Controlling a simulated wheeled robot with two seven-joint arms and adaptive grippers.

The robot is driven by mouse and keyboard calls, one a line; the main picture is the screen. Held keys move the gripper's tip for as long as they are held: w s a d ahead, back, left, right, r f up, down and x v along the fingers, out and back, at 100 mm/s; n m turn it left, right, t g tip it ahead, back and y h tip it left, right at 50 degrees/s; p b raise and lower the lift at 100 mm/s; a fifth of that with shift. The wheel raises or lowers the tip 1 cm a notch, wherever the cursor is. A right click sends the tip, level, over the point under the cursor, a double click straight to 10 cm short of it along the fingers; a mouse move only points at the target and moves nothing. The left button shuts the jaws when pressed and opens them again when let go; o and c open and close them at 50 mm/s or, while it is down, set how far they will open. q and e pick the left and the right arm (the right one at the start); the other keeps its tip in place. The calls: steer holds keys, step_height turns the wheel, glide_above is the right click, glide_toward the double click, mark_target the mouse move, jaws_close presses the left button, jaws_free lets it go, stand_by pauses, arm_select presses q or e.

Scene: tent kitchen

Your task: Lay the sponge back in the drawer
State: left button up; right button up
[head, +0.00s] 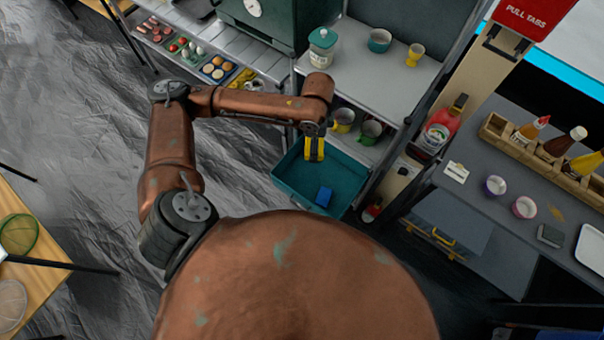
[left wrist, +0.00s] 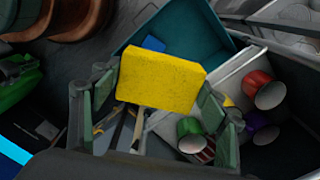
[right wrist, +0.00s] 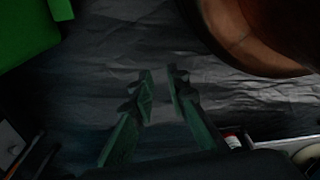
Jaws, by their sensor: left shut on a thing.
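The yellow sponge (head: 314,149) is held in my left gripper (head: 314,136), above the back part of the open teal drawer (head: 290,180). In the left wrist view the sponge (left wrist: 160,80) sits between the two fingers, with its broad face to the camera. The drawer (left wrist: 190,30) shows beyond it there. The sponge appears clear of the drawer floor in the head view. My right gripper (right wrist: 162,82) shows only in the right wrist view, empty, with a narrow gap between its fingertips.
A blue block (head: 323,197) lies in the drawer near its front. A jar (head: 321,48) stands on the counter above. A grey side table (head: 470,215) is at the right.

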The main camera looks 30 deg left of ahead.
arm_select(q)
steer(key=w+a+f+m+b, duration=0.2)
steer(key=f+m+b, duration=0.3)
steer(key=f, duration=0.6)
steer(key=w+a+f+m+b, duration=0.15)
steer(key=f+m+b, duration=0.35)
steer(key=f, duration=0.6)
steer(key=m+b, duration=0.9)
steer(key=m, duration=0.1)
glide_above(299, 181)
step_height(299, 181, down, 17)
step_height(299, 181, down, 6)
steer(key=b, duration=0.3)
steer(key=shift+a+f, duration=0.15)
arm_select(e)
steer(key=w+a+r+y, duration=0.1)
steer(key=w+a+r, duration=0.3)
steer(key=w+r, duration=0.3)
arm_select(q)
step_height(299, 181, down, 4)
steer(key=shift+r+b, duration=0.1)
steer(key=shift+b, duration=1)
arm_select(e)
steer(key=shift+t+y, duration=0.4)
steer(key=shift+t, duration=0.3)
steer(key=w+a+f, duration=0.2)
steer(key=w+f, duration=0.1)
steer(key=shift+w+a+f, duration=0.1)
steer(key=shift+a+f, duration=0.2)
steer(key=shift+a, duration=0.1)
